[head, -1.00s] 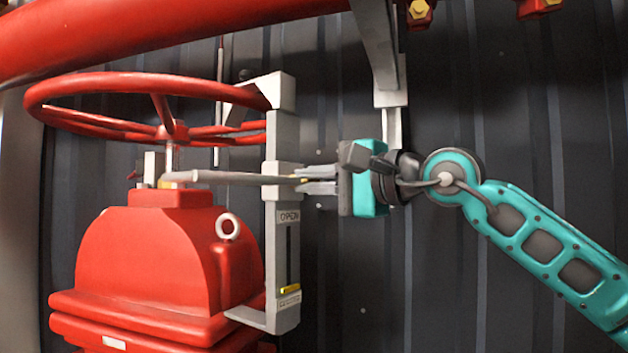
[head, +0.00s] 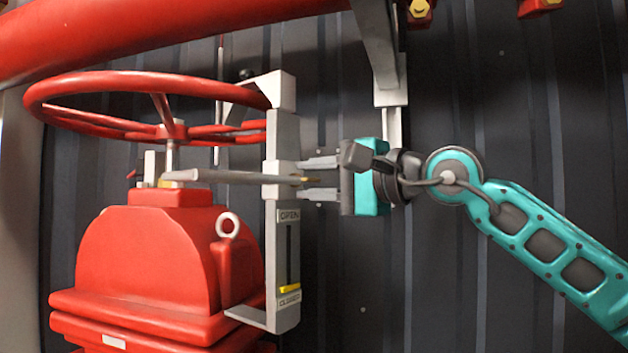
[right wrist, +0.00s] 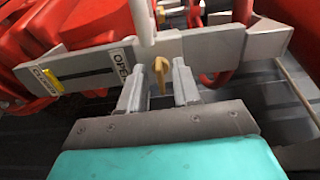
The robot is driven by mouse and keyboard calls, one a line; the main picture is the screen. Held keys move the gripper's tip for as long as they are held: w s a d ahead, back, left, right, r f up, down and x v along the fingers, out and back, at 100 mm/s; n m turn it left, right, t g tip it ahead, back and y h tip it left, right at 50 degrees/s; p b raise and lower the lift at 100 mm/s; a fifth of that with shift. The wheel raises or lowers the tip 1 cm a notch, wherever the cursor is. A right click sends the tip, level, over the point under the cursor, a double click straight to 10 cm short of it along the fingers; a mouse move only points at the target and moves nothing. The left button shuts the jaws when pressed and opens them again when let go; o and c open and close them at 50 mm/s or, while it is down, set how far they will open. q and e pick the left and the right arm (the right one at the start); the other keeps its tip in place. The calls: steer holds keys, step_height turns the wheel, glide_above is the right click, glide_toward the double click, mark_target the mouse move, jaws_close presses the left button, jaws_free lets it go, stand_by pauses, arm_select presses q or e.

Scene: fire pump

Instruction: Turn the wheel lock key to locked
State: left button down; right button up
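The small brass-yellow key (head: 311,180) sticks out of the grey upright bracket (head: 281,148) beside the red handwheel (head: 150,84). In the right wrist view the key (right wrist: 161,70) sits between the two fingers, with a gap on each side. My right gripper (head: 306,178) is open around the key, its tips close to the bracket; it also shows in the right wrist view (right wrist: 159,78). The bracket's slot plate reads OPEN at the top and CLOSED at the bottom, with a yellow marker (head: 289,288) near CLOSED. My left gripper is not in view.
A grey rod (head: 225,177) runs across from the valve stem to the bracket. The red valve body (head: 150,255) stands below the wheel. A thick red pipe (head: 170,30) crosses above, and a grey support (head: 378,45) hangs above my gripper. Dark corrugated wall (head: 350,270) lies behind.

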arm_select(q)
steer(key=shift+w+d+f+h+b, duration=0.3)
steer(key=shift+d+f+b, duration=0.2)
steer(key=shift+b, duration=0.6)
arm_select(e)
steer(key=v, duration=1.2)
steer(key=shift+s+d, duration=0.2)
steer(key=shift+d, duration=0.1)
